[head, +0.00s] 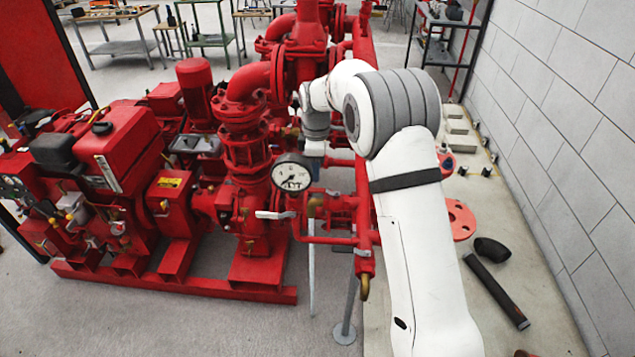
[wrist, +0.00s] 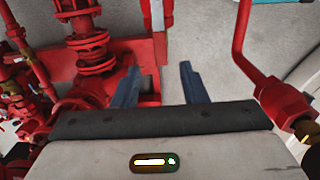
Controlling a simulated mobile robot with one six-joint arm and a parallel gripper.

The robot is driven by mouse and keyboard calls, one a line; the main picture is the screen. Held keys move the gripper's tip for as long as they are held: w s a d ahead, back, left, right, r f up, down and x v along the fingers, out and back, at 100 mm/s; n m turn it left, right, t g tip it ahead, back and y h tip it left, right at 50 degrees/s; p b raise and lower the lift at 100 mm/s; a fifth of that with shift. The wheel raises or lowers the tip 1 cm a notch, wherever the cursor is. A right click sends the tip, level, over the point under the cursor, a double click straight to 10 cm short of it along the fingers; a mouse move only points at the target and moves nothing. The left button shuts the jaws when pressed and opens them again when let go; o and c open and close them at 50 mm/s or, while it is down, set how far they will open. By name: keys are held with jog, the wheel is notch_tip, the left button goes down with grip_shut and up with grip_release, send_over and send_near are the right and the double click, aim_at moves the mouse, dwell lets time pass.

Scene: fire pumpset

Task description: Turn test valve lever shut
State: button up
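A grey lever (head: 275,214) sticks out level on the red pipework below the round gauge in the head view. I cannot tell for sure which one is the test valve lever. In the wrist view my gripper (wrist: 159,68) has its two blue-grey fingers spread apart, with nothing held between them. Red pipe and grey floor show beyond the fingers.
The pressure gauge (head: 292,173) and red vertical pipe (head: 364,215) stand close to my wrist. A red pipe with a brass fitting (wrist: 307,130) is at the right of the wrist view. A red engine (head: 115,150) stands left. A black pipe (head: 496,291) lies on the right ledge.

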aim_at(317, 189)
notch_tip(317, 189, down, 6)
dwell(0.4)
jog(key=shift+c, duration=0.2)
grip_shut()
jog(key=shift+d, duration=0.1)
